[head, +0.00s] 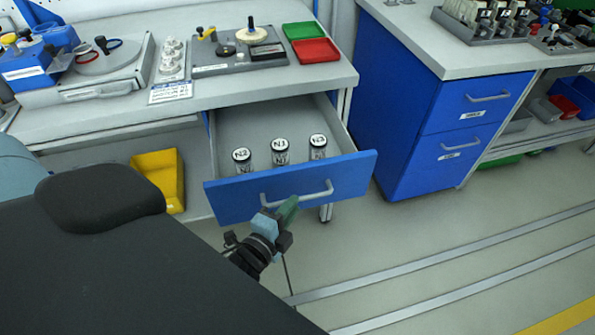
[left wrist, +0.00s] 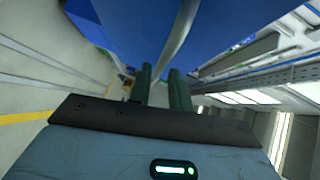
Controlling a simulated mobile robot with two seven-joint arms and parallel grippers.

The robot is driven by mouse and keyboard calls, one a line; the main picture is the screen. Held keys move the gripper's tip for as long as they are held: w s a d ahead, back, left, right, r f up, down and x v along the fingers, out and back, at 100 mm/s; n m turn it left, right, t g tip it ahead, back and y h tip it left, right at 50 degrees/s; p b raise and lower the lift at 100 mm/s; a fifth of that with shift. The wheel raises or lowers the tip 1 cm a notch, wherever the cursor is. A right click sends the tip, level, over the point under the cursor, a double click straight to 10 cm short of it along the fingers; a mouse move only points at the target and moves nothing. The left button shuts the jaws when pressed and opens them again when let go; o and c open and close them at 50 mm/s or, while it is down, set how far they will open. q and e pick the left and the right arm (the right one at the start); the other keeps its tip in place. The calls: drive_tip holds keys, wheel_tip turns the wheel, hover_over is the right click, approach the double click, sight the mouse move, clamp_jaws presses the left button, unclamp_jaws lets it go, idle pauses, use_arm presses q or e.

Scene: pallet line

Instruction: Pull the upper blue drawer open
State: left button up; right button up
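A drawer with a blue front (head: 235,200) stands pulled well out from under the workbench. Its grey interior shows, with three dark-and-white canisters marked N2 (head: 242,158), N1 (head: 280,150) and N3 (head: 318,145) standing inside. My left gripper (head: 288,207) is at the drawer's grey handle (head: 318,193), left of its middle. In the left wrist view the handle (left wrist: 178,50) runs between the two green fingers (left wrist: 160,88), which look shut on it. The blue front (left wrist: 120,22) fills the top there. My right gripper is not in view.
A blue cabinet (head: 385,115) with two shut drawers stands at the right. A yellow bin (head: 158,178) sits under the bench, left of the drawer. The bench top (head: 215,90) holds fixtures and green and red trays. The floor to the right is clear, with metal strips.

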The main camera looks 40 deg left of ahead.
use_arm(q)
drive_tip(key=s, duration=0.3)
drive_tip(key=shift+s+d+r, duration=0.1)
drive_tip(key=shift+s+r, duration=0.2)
drive_tip(key=shift+s, duration=0.05)
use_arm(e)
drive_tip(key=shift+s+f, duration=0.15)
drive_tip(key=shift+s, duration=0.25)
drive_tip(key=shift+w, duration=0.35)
